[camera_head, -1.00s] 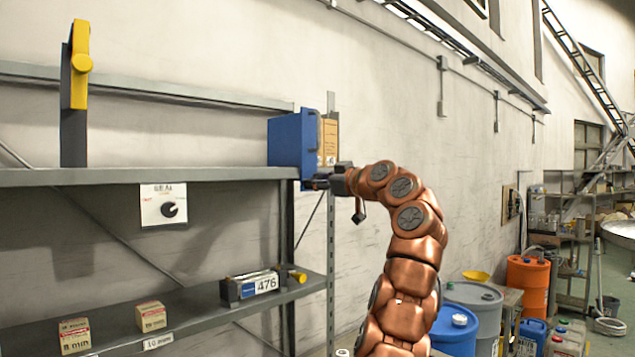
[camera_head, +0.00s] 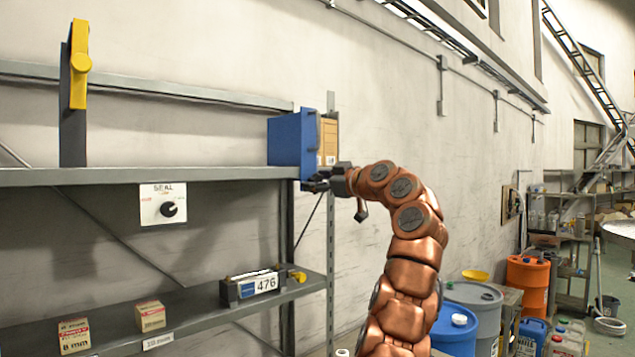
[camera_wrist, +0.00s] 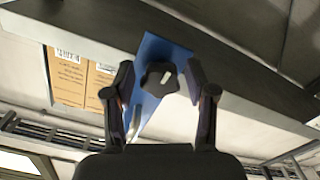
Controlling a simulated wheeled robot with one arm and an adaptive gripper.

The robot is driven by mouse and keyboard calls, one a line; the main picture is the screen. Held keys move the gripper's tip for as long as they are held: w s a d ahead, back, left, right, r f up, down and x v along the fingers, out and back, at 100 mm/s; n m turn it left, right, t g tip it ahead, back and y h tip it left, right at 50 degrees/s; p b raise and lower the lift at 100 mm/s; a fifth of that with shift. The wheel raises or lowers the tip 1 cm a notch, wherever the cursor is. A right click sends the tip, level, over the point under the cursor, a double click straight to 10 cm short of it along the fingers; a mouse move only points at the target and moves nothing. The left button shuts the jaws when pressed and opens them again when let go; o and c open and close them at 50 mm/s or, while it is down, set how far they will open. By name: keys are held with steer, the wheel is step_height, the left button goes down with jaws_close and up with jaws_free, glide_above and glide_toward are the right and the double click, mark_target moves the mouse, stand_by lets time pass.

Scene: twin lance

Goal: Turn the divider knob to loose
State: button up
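A blue divider panel (camera_head: 292,140) stands upright at the right end of the upper shelf. It also shows in the wrist view (camera_wrist: 158,50), with a dark lobed knob (camera_wrist: 160,79) on it bearing a short pale mark. My gripper (camera_wrist: 160,72) is open, with one finger on each side of the knob and visible gaps between; whether a finger touches it, I cannot tell. In the head view my gripper (camera_head: 318,184) is at the divider's lower edge, by the shelf end, and the knob cannot be made out there.
Brown cartons (camera_head: 327,140) stand just behind the divider. A white plate (camera_head: 152,205) with a black dial hangs under the upper shelf (camera_head: 200,176). A yellow-topped post (camera_head: 78,90) stands at left. The lower shelf (camera_head: 190,308) holds small boxes and a unit marked 476 (camera_head: 252,287).

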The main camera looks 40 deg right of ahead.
steer(key=shift+o, duration=0.3)
steer(key=shift+s, duration=0.1)
steer(key=shift+s, duration=0.25)
steer(key=s, duration=1.1)
steer(key=shift+s+a, duration=0.15)
